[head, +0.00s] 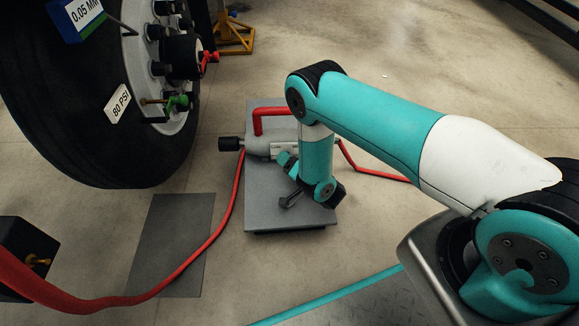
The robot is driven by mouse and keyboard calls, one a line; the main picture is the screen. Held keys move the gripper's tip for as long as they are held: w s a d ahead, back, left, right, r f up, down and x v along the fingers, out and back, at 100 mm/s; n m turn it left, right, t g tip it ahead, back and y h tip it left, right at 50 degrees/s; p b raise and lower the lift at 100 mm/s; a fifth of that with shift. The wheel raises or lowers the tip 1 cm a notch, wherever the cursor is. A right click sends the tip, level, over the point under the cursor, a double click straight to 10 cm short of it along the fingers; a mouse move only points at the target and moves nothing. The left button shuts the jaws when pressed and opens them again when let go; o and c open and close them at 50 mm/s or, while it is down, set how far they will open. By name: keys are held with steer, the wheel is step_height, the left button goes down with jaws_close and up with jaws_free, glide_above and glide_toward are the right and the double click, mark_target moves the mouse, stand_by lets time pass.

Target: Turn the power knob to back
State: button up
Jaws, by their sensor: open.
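A grey power tool (262,143) with a red handle (270,111) and a black socket end (229,144) lies on a grey platform (262,207). My teal and white arm reaches over it from the right. My gripper (286,192) points down and left at the tool's near side, over the platform. A dark finger shows at its tip. My wrist hides the tool's right part, and I cannot make out the power knob. I cannot tell whether the gripper touches the tool.
A large tyre (95,115) on a wheel with several lugs stands at the left. Red hoses (210,238) run across the floor from the tool. A dark mat (172,245) lies left of the platform. A yellow stand (233,32) is behind.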

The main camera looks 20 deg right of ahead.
steer(key=shift+w, duration=0.15)
steer(key=c, duration=0.9)
